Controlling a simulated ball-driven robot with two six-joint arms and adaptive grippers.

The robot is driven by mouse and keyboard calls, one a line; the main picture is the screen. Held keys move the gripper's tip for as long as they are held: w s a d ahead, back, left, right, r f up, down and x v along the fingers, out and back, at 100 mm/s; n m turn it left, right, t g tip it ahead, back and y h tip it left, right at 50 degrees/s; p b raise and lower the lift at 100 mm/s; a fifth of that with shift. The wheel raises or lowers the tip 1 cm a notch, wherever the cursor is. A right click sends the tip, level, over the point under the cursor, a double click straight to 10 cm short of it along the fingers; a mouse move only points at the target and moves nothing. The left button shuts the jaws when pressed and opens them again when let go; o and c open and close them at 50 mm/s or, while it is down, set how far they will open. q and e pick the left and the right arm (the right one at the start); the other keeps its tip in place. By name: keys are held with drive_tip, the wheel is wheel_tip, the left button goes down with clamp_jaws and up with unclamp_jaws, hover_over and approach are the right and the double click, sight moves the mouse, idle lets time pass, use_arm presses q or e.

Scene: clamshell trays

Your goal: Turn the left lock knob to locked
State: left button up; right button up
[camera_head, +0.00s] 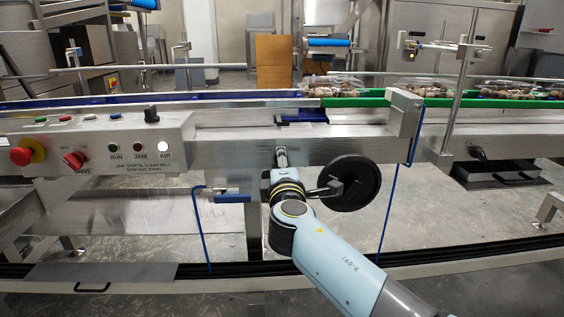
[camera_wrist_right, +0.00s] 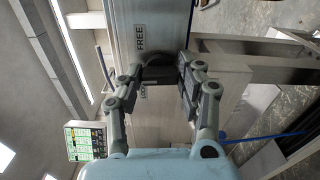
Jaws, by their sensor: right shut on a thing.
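A dark knob (camera_wrist_right: 158,71) is on a metal face in the right wrist view. The word FREE shows on one side of it, and a partly covered label shows on the other. My right gripper (camera_wrist_right: 162,78) is shut on the knob, with a finger on each side. Its fingers cover much of the knob, so I cannot tell which way it points. In the head view my right arm reaches up from the lower right to the conveyor frame, and its wrist hides the knob. My left gripper is not in view.
A black handwheel (camera_head: 352,188) stands just right of my wrist. A blue-handled fitting (camera_head: 233,198) and hanging blue cords (camera_head: 201,232) are near it. A control panel (camera_head: 105,140) with a red stop button (camera_head: 20,156) is at left. Filled clamshell trays (camera_head: 412,90) are behind, right.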

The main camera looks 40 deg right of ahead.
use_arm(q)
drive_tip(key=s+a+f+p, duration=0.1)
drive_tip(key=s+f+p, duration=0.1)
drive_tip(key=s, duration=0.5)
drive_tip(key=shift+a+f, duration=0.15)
use_arm(e)
drive_tip(key=n, duration=0.8)
drive_tip(key=shift+f, duration=0.1)
drive_tip(key=o, duration=0.9)
drive_tip(key=shift+a, duration=0.1)
drive_tip(key=shift+s, duration=0.1)
drive_tip(key=v, duration=0.7)
drive_tip(key=shift+s+a, duration=0.1)
drive_tip(key=shift+a, duration=0.05)
